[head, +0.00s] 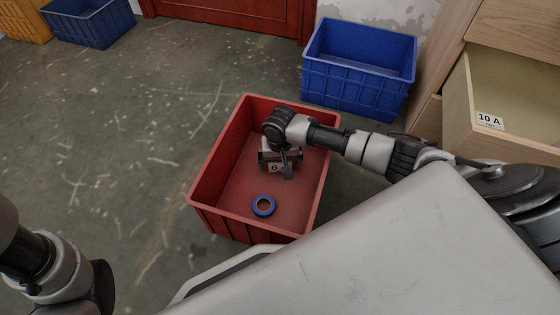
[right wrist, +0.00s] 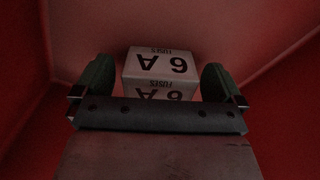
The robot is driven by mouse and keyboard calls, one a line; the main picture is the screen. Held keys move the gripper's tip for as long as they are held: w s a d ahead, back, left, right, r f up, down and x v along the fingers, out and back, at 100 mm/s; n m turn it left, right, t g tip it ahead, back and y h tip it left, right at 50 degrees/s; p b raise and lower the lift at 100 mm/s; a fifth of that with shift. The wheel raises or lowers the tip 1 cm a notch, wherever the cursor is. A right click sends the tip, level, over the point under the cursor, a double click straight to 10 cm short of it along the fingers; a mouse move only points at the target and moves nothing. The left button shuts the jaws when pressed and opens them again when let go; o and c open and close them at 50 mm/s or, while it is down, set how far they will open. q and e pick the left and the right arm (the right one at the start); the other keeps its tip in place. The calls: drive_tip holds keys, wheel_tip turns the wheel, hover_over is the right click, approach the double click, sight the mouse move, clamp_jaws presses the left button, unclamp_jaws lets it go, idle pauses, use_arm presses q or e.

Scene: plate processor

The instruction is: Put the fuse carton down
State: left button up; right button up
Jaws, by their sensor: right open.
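The fuse carton (right wrist: 160,65) is a small white box marked "6 A" and "FUSES" in the right wrist view. In the head view it shows only partly, under my right gripper (head: 277,165), inside the red crate (head: 205,213). In the right wrist view my right gripper (right wrist: 156,84) is open, with one dark green finger pad on each side of the carton. A gap shows between the carton and each pad. I cannot tell for sure whether the carton rests flat on the crate floor. My left arm enters at the lower left, and its gripper is out of view.
A blue ring, like a tape roll (head: 263,206), lies on the crate floor near its front. A blue crate (head: 355,88) stands behind to the right. An open wooden drawer (head: 470,125) labelled "10 A" is at the right. The floor left of the red crate is clear.

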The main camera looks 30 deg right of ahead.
wheel_tip(320, 180, up, 10)
drive_tip(key=p, duration=0.6)
drive_tip(key=shift+f, duration=0.15)
drive_tip(key=shift+r+p, duration=0.35)
drive_tip(key=shift+p, duration=0.15)
drive_tip(key=shift+r, duration=0.25)
